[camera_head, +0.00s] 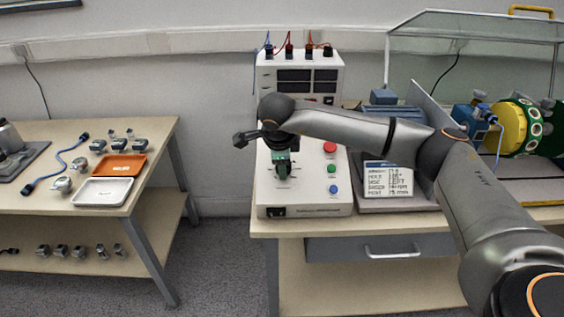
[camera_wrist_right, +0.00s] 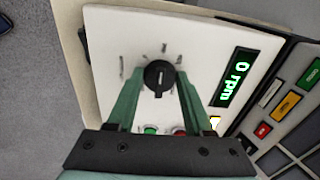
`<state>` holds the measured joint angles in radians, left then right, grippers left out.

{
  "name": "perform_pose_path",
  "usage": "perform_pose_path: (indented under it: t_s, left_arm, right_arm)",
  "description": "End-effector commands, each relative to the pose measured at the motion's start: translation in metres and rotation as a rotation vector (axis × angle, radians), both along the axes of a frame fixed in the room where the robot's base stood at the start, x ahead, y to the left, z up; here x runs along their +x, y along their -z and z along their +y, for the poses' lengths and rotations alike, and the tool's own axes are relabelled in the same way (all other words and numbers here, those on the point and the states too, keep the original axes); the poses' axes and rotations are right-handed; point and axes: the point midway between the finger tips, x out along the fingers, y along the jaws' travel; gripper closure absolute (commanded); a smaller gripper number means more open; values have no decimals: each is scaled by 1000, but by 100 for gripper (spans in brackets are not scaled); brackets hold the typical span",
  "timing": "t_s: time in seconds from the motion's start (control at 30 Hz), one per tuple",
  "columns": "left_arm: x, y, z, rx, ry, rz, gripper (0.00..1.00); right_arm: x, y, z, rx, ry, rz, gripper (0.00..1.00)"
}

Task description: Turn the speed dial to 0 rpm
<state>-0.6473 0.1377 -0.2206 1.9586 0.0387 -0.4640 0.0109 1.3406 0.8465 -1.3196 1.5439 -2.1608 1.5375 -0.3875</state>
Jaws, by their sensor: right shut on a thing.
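Tick marks surround the dial. The green-lit display (camera_wrist_right: 234,77) beside it reads "0 rpm" in the right wrist view. My right gripper (camera_wrist_right: 158,72) has its green fingers on either side of the dial, shut on it. My left gripper is not in view.
A power supply with cables (camera_head: 300,62) stands behind. A text screen (camera_head: 388,180) is on the right. A side table (camera_head: 95,200) holds trays and sensors.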

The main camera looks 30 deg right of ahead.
Motion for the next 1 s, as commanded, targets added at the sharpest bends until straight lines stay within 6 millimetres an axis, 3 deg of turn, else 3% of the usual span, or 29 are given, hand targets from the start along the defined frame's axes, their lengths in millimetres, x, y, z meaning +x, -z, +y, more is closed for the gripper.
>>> perform_pose_path:
  t_s: [0.6, 1.0]
  left_arm:
    - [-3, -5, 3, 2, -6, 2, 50]
    - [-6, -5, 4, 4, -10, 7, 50]
  right_arm:
    - [-2, 0, 0, -200, -496, 123, 100]
    - [-3, 1, 0, -267, -660, 163, 100]
